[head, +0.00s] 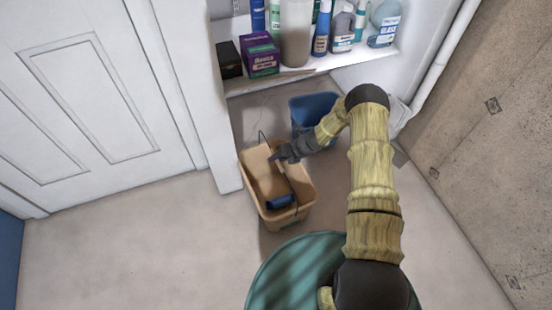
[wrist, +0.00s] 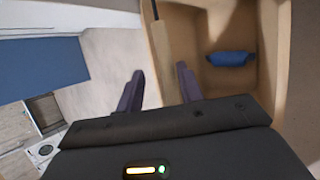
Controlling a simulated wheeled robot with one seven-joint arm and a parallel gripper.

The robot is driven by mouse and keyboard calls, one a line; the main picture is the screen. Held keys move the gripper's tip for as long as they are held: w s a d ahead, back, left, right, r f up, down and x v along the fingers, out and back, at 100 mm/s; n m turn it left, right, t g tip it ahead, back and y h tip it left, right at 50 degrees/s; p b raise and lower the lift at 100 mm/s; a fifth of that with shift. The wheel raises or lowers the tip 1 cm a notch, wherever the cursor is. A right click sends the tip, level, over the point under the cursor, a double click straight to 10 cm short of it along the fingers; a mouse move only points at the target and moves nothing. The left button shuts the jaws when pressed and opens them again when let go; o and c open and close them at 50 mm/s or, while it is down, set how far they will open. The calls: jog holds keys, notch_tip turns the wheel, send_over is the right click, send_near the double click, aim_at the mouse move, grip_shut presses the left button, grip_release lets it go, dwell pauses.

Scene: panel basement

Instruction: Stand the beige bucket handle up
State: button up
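The beige bucket (head: 250,190) stands upright on the floor in the head view, with a blue item (head: 280,202) inside it. My gripper (head: 275,160) is over the bucket's far part. In the wrist view the fingers (wrist: 158,92) are apart, with nothing visibly held. I cannot tell whether the fingers touch the bucket.
A blue bucket (head: 311,108) stands behind, close to my arm. A white shelf (head: 330,62) with bottles and boxes is above. A white door (head: 90,100) is at left, a concrete wall (head: 490,130) at right. The floor (head: 130,240) at front left is clear.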

jog(key=p+v, duration=0.4)
jog(key=v, duration=1.3)
jog(key=shift+a+r, duration=0.15)
jog(key=shift+a, duration=0.1)
jog(key=s+d+r+n+h, duration=0.1)
jog(key=s+r+n+h, duration=0.3)
jog(key=s+r+n, duration=0.95)
jog(key=s+d+r+n+h, duration=0.1)
jog(key=s+r+n+h, duration=0.3)
jog(key=s+r+n, duration=0.9)
jog(key=w+r+n+p, duration=0.2)
jog(key=r+n+p, duration=0.1)
jog(key=r+p, duration=1)
jog(key=w+r+n+p, duration=0.2)
jog(key=r+n+p, duration=0.1)
jog(key=r+p, duration=0.9)
notch_tip(320, 180, up, 2)
jog(key=shift+a+r+t+p, duration=0.1)
jog(key=shift+a+t+p, duration=0.05)
jog(key=shift+t+p, duration=0.2)
jog(key=shift+n, duration=0.25)
